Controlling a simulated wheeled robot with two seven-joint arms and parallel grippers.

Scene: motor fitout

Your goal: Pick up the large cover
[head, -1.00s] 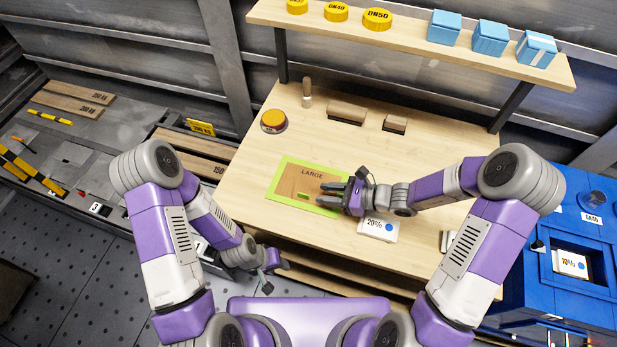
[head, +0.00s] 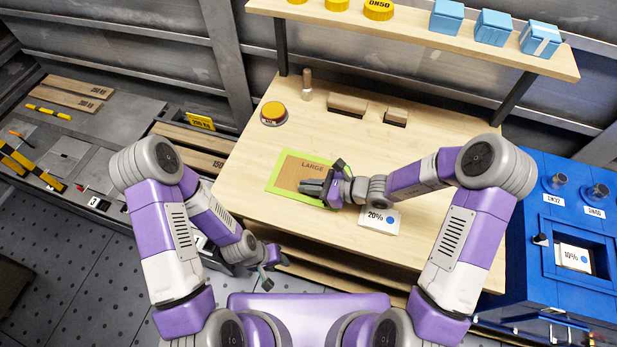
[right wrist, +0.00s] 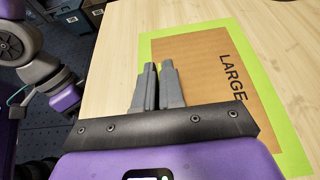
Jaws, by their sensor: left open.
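The large cover (head: 293,172) is a flat brown panel marked LARGE. It lies inside a bright green border on the wooden bench and fills much of the right wrist view (right wrist: 205,70). My right gripper (head: 303,186) is at its near side, fingers pointing left. In the right wrist view the fingers (right wrist: 157,66) are close together with a thin gap, over the spot of the cover's small yellow-green grip. My left gripper (head: 282,257) is open and empty, low by the bench's front edge.
A white 20% box (head: 381,219) sits just right of the green border, under my right forearm. A yellow-topped round part (head: 273,112) and brown blocks (head: 347,104) stand farther back. A shelf (head: 410,31) overhangs the rear. A blue cabinet (head: 530,220) is at the right.

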